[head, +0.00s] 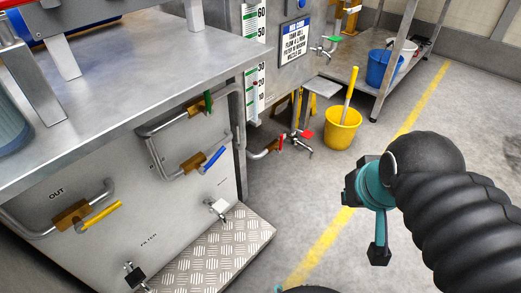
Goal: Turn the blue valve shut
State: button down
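The blue valve is a blue lever (214,158) on a brass body (190,164), in the lower pipe run on the front of the steel cabinet. The lever points up and to the right, roughly along its pipe. My gripper (366,215) is at the right, over the floor, at the end of my black ribbed arm. It is well apart from the blue valve and touches nothing that I can see. Its fingers are seen at a poor angle, so I cannot tell whether they are open.
A green-lever valve (208,101) sits just above the blue one. A yellow-lever valve (100,216) is at lower left. A red-handled valve (281,143) and a tap sit low behind. A tread-plate step (225,252) juts out below. A yellow bucket (343,129) stands on the floor.

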aim_at(216, 157)
jog(key=z, duration=0.2)
jog(key=k, duration=1)
jog(key=u, duration=1.2)
jog(key=i, duration=0.45)
